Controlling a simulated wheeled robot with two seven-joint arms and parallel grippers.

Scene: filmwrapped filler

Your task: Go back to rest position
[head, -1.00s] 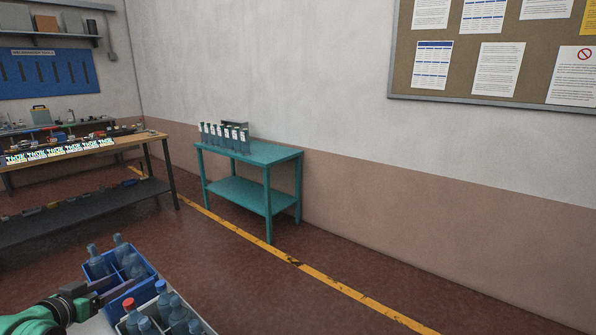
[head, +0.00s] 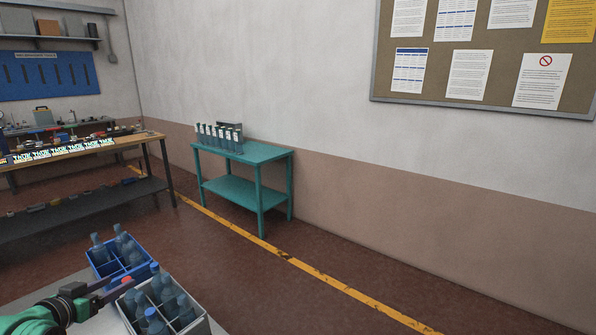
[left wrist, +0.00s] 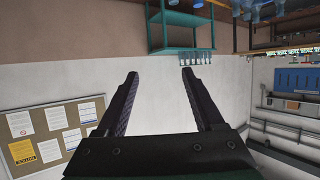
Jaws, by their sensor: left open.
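My left gripper (head: 116,287) is at the lower left of the head view, beside two crates of bottles. In the left wrist view its two dark fingers (left wrist: 158,75) stand wide apart, with nothing between them. Behind the fingers is only the pale wall, with the teal table and its bottles beyond, upside down. My right gripper is in neither view.
A blue crate (head: 104,284) and a grey crate (head: 190,333), both holding bottles, stand on a pale surface close by the left gripper. A teal table (head: 262,163) with a row of bottles stands at the wall. The floor (head: 225,265) between is clear.

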